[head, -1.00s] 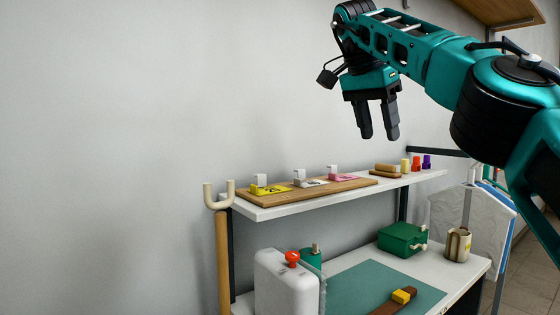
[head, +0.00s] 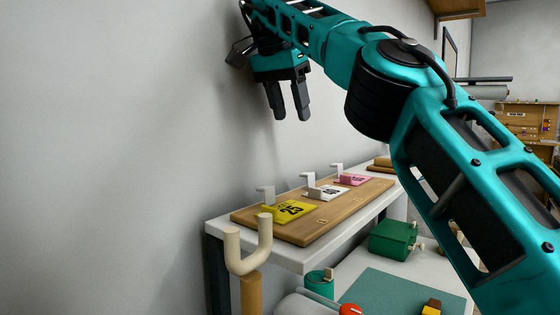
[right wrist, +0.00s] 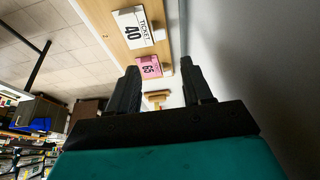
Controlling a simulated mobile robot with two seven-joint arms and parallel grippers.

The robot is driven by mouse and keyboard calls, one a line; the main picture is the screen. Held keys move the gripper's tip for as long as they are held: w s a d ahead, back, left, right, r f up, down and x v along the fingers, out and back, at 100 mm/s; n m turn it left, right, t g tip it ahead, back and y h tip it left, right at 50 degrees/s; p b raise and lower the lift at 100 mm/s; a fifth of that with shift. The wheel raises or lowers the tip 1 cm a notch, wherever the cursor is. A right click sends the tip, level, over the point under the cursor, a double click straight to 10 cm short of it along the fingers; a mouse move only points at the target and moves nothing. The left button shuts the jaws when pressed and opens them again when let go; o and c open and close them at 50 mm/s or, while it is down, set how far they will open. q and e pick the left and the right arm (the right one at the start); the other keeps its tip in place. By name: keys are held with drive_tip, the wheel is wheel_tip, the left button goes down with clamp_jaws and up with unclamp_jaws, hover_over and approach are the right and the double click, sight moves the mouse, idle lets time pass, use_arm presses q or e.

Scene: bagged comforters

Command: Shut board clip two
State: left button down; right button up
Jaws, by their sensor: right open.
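A wooden board (head: 310,228) lies on the upper white shelf. It carries a row of three pale clips with ticket cards: a yellow card (head: 289,210) nearest, a white card (head: 327,192) in the middle and a pink card (head: 353,179) farthest. The near clip (head: 265,194), middle clip (head: 308,180) and far clip (head: 337,170) stand up at the wall side; I cannot read clip numbers. My right gripper (head: 290,116) is open and empty, fingers down, above the board near the wall. The right wrist view shows the white card (right wrist: 134,28) and pink card (right wrist: 149,67) beyond its fingers (right wrist: 160,82).
A cream forked hook (head: 247,258) stands at the shelf's near end. The lower surface holds a green box (head: 392,240), a teal mat (head: 385,290) and a red-topped item (head: 350,309). The grey wall (head: 100,150) is close behind the shelf.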

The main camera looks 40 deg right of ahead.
approach(306, 173)
drive_tip(key=x, duration=0.7)
drive_tip(key=shift+d+f, duration=0.1)
drive_tip(key=shift+f, duration=0.1)
drive_tip(key=shift+c, duration=0.2)
clamp_jaws()
idle(0.3)
